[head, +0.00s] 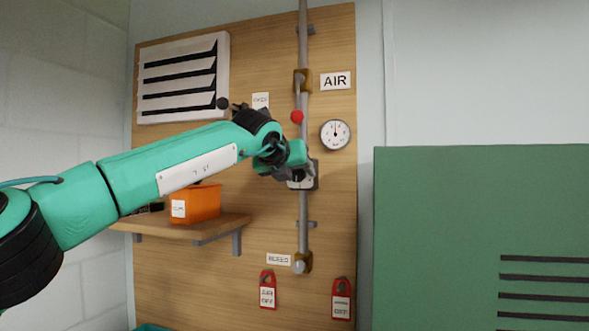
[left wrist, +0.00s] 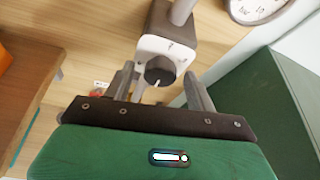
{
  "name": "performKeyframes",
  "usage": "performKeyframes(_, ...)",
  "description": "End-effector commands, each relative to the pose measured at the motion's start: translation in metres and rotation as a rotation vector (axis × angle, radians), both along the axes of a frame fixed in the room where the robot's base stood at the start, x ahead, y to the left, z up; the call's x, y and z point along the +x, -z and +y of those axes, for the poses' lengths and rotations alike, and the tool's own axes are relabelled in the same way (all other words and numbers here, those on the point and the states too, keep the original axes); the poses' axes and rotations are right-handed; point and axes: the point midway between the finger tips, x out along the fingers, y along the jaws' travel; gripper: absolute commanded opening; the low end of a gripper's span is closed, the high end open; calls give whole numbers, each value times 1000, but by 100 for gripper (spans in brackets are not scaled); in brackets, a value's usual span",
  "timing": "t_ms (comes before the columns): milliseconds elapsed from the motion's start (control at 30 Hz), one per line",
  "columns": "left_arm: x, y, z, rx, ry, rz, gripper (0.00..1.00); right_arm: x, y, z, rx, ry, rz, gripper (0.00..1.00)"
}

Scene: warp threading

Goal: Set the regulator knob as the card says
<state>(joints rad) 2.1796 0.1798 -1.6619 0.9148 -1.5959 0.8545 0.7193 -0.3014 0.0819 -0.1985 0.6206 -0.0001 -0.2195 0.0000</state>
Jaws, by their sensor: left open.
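The regulator (head: 305,183) is a grey and white unit on the vertical pipe, partly hidden behind my left gripper (head: 303,172). In the left wrist view its round black knob (left wrist: 160,71) faces me on a white plate with small marks. A pale line on the knob points toward the bottom of that picture. My left gripper (left wrist: 159,80) is open, one finger on each side of the knob; I cannot tell whether they touch it. A small white card (head: 260,100) is on the board above, its text too small to read. My right gripper is not in view.
A round gauge (head: 335,134) and an AIR sign (head: 335,81) are right of the pipe (head: 303,232). A red ball-shaped handle (head: 297,117) is above. An orange bin (head: 202,203) stands on a shelf (head: 225,230). Red tags (head: 268,290) hang below. A green cabinet (head: 450,200) stands at right.

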Motion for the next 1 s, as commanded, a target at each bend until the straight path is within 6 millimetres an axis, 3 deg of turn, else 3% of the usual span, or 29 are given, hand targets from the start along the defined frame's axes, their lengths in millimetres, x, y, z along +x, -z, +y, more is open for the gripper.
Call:
performKeyframes(167, 0, 0, 0, 0, 0, 0, 56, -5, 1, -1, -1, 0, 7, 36)
performKeyframes(400, 0, 0, 0, -1, 0, 0, 12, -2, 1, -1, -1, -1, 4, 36)
performKeyframes(733, 0, 2, 0, 40, 0, -12, 12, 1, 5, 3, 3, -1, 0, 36)
performKeyframes(1000, -1, 3, -2, 199, -1, -63, 12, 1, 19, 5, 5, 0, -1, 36)
